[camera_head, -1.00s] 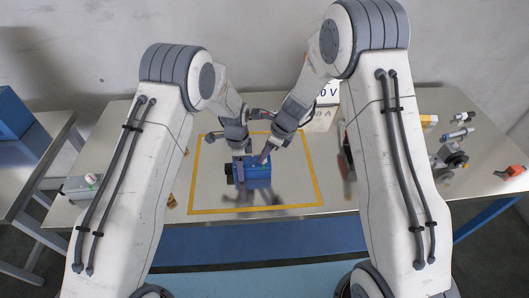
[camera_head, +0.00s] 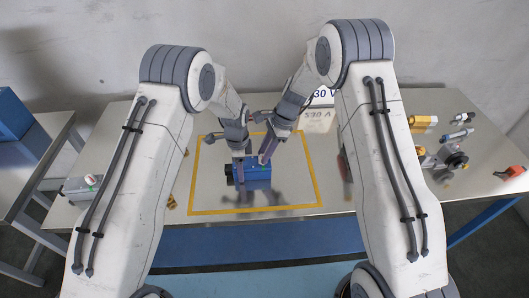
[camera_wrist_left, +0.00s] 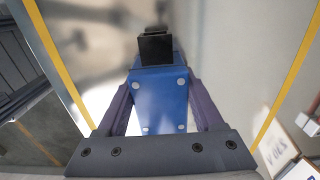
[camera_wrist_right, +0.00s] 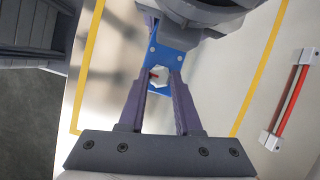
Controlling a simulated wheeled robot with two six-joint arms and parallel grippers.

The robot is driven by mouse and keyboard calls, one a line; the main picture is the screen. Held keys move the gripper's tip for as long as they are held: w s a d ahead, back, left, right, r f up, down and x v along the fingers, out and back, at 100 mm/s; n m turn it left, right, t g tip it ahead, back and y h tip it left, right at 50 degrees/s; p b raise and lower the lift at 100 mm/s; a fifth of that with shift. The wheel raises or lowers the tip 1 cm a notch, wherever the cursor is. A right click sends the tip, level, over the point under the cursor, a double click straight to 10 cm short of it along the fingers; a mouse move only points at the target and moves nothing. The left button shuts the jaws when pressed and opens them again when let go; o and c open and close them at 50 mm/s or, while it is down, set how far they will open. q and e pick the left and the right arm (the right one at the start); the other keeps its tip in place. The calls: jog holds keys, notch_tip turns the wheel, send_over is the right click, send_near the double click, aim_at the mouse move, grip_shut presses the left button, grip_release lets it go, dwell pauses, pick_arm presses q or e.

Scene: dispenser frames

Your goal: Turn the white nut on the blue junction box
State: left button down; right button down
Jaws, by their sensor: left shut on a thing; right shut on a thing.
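The blue junction box (camera_head: 257,180) lies on the table inside the yellow outline, with a black part at its left end. The left wrist view shows the box (camera_wrist_left: 160,98) between the fingers of my left gripper (camera_wrist_left: 162,88), which is shut on it. In the head view my left gripper (camera_head: 239,175) is at the box's left part. My right gripper (camera_head: 263,159) reaches the box's top from above, tilted. In the right wrist view the white nut (camera_wrist_right: 160,84), with a red mark at its middle, sits on the box between my right fingertips, which are shut on it.
Yellow tape (camera_head: 255,208) outlines the work area. A white box with printed labels (camera_head: 317,120) stands behind it to the right. Bare table lies in front of the blue box.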

dwell(0.3)
jog(key=c, duration=0.6)
grip_release()
jog(key=shift+r, duration=0.1)
jog(key=v, duration=1.2)
jog(key=shift+w, duration=0.1)
pick_arm(q)
grip_release()
